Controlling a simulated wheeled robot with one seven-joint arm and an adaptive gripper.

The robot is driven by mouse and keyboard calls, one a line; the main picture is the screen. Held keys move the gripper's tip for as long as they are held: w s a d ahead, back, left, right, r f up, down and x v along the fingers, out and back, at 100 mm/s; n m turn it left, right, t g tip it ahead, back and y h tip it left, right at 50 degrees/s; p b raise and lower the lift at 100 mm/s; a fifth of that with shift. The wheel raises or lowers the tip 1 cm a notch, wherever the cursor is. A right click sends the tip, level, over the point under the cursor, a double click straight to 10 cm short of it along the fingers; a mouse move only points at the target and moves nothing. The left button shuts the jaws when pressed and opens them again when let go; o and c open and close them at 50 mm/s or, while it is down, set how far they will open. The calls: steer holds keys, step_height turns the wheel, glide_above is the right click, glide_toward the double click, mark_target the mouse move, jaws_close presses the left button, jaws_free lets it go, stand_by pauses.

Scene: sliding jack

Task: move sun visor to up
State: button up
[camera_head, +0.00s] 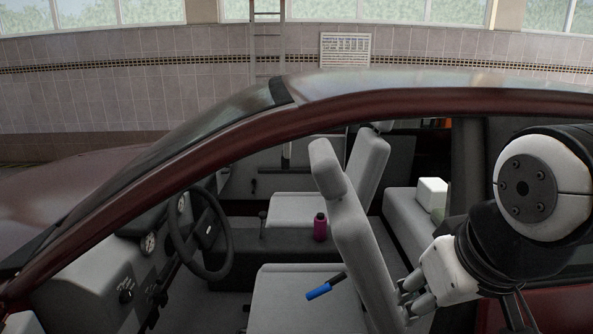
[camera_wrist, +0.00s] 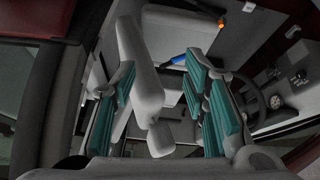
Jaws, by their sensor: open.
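I cannot make out the sun visor in either view; the car's roof and frame cover the upper front of the cabin in the head view. My gripper (camera_head: 412,297) is at the right of the head view, beside the near front seat's backrest (camera_head: 362,245). In the wrist view my gripper (camera_wrist: 163,85) is open, its teal-padded fingers spread apart. The pale seat (camera_wrist: 140,65) shows between and beyond the fingers, and I see nothing held.
The dark red car's roof edge (camera_head: 420,84) bounds the side opening. The steering wheel (camera_head: 205,232) is at left. A white box (camera_head: 431,193) is in the rear.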

steer(key=w+a+n+t, duration=0.2)
steer(key=w+a, duration=0.1)
steer(key=w, duration=0.6)
steer(key=m+t+p, duration=0.4)
steer(key=t, duration=1.1)
glide_toward(286, 156)
step_height(286, 156, down, 3)
steer(key=shift+h, duration=0.3)
steer(key=x, duration=1.4)
steer(key=shift+w+a, duration=0.2)
steer(key=shift+a, duration=0.05)
jaws_close()
